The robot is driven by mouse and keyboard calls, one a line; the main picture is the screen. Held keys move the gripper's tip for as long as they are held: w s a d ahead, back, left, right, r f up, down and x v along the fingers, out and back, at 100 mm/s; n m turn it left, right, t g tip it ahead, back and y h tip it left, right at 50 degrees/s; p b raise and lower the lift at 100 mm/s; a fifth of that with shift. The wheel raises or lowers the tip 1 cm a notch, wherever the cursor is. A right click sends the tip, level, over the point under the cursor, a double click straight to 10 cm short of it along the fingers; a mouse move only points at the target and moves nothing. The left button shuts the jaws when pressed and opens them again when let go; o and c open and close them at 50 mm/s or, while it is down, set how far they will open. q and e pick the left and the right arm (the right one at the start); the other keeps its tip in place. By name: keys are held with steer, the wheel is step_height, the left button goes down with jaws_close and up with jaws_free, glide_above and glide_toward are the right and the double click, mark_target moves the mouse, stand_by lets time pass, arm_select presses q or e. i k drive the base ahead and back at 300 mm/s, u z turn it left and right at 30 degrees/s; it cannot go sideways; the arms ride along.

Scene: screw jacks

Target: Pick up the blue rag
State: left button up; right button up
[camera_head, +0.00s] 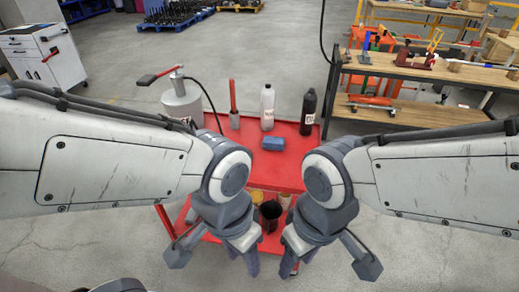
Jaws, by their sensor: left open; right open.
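The blue rag (273,143) is a small, folded-looking block on the red top of the cart (240,150), near its middle. It lies just in front of the white bottle. My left gripper (244,262) and my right gripper (297,261) point down, close together, on the near side of the cart and nearer to me than the rag. Both are open and apart from the rag. Nothing covers the rag, but my arms hide parts of the cart's sides.
Behind the rag stand a white bottle (267,108), a dark bottle (308,112) and a red-handled tool (233,105). A grey canister (183,100) with a hose stands at left. Cans, including a black one (270,216), are on the lower shelf. A workbench (430,70) stands at right.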

mark_target(269, 142)
steer(key=u, duration=0.45)
steer(key=i, duration=1.2)
steer(key=z, duration=0.15)
